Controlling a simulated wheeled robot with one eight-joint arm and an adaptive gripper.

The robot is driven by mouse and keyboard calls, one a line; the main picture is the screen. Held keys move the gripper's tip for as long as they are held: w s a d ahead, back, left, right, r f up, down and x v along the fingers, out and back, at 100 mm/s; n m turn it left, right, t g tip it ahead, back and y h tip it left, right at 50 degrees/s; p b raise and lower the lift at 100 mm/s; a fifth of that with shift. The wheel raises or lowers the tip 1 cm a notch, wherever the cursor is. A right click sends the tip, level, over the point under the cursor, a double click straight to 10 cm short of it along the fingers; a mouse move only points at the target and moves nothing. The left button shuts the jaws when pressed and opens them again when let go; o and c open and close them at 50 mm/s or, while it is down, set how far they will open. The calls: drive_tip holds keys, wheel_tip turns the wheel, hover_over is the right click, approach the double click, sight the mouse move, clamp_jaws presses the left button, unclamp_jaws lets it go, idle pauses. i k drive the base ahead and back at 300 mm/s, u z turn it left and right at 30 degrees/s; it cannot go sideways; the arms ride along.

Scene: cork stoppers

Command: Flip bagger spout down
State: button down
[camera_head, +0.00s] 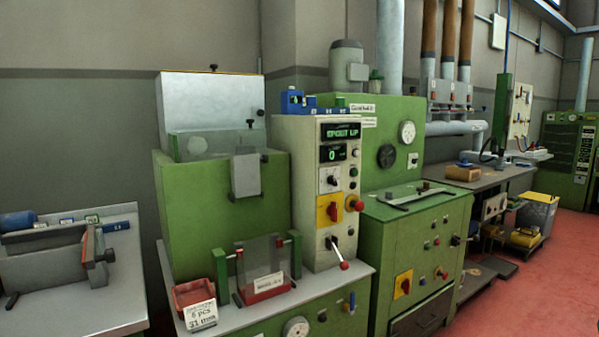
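The green bagger (215,215) stands in the middle left, with a clear-fronted hopper on top. A grey metal spout flap (245,176) is on its front, below the clear panel. The control panel (325,200) beside it has a green-lit display (341,131) that appears to read "SPOUT UP", and a second display showing 0. A lever with a red knob (343,265) sticks out low on the panel. A clear bag or sleeve (262,262) with a red base stands between green posts under the spout. My gripper is not in view.
A red tray (193,296) and a card reading "6 pcs 21 mm" (200,316) sit on the bagger's front ledge. A grey bench (75,300) with a clamp-like device stands at left. Another green machine (415,240) adjoins at right. Open red floor (545,270) lies at right.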

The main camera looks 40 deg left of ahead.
sight(245, 170)
drive_tip(key=z, duration=0.4)
drive_tip(key=i, duration=1.25)
drive_tip(key=u, duration=3.25)
